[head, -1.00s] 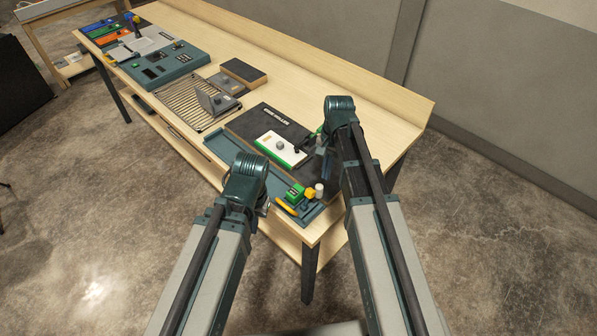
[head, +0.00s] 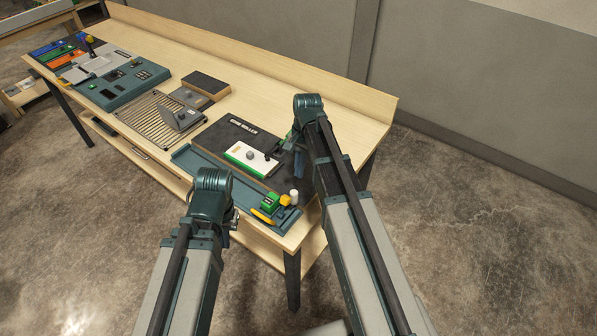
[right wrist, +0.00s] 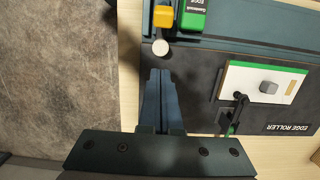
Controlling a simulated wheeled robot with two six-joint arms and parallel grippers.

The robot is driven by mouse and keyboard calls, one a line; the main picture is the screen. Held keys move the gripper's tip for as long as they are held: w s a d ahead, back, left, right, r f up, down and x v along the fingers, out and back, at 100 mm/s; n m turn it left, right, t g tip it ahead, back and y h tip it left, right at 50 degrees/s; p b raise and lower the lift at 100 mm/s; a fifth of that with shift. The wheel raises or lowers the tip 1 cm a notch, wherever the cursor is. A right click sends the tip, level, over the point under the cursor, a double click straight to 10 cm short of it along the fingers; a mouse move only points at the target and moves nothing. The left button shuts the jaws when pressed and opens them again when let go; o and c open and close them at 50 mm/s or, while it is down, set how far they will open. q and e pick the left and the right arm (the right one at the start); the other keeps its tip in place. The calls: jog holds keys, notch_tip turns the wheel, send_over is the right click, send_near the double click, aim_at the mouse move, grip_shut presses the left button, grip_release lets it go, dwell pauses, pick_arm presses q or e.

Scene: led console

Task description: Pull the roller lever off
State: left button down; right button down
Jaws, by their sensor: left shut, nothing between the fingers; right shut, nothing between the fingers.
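The white edge roller panel (head: 246,160) with a green edge sits on a dark board labelled "EDGE ROLLER". It also shows in the right wrist view (right wrist: 240,80). A black lever (right wrist: 239,99) stands at the panel's edge, beside a small green-marked slot. The grey knob (right wrist: 268,87) is on the panel. My right gripper (right wrist: 160,72) is shut and empty over the dark board, apart from the lever. In the head view my right arm partly hides this area. My left gripper (head: 234,221) is mostly hidden behind its wrist, in front of the table's front edge.
A slatted rack (head: 150,122) and a teal console (head: 120,87) lie farther left. Bare table runs behind the board.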

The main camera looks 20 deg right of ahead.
aim_at(283, 205)
jog(key=f+b, duration=0.5)
jog(key=a+f+b, duration=0.1)
jog(key=f+b, duration=0.1)
jog(key=f, duration=0.1)
jog(key=shift+s+f, duration=0.1)
jog(key=shift+s, duration=0.25)
jog(key=shift+s+a+r+p, duration=0.8)
jog(key=shift+s+a+r, duration=0.15)
jog(key=shift+a, duration=0.1)
jog(key=shift+s+a+r, duration=0.15)
jog(key=shift+s+a, duration=0.05)
jog(key=shift+a, duration=0.15)
jog(key=shift+w, duration=0.1)
